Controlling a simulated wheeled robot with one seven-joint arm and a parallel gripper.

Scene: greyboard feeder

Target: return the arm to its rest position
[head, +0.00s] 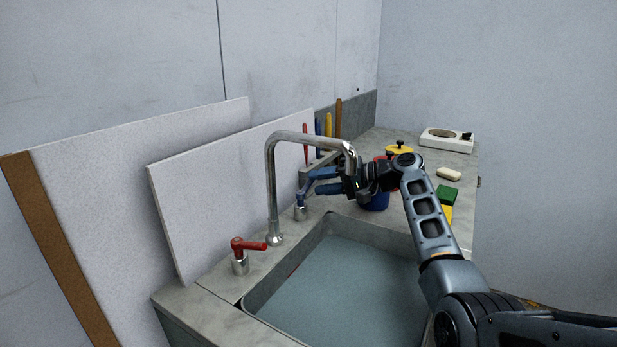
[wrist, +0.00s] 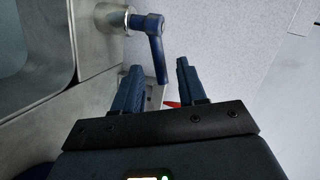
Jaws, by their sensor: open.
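My gripper (head: 320,181) is at the end of my arm, which reaches in from the lower right over the sink's right side. Its two blue fingers are beside the blue tap lever (head: 302,197), behind the spout. In the wrist view the fingers (wrist: 160,66) stand apart with nothing held. The blue lever (wrist: 152,40) is just beyond the fingertips there, and its end points toward the gap between them. I cannot tell whether it touches a finger.
The curved metal spout (head: 271,185) stands close to my gripper. A red tap lever (head: 247,245) is on the left. The sink (head: 335,290) lies below. White boards (head: 225,195) lean on the wall. A sponge (head: 447,196), soap (head: 449,174) and white tray (head: 447,139) are at right.

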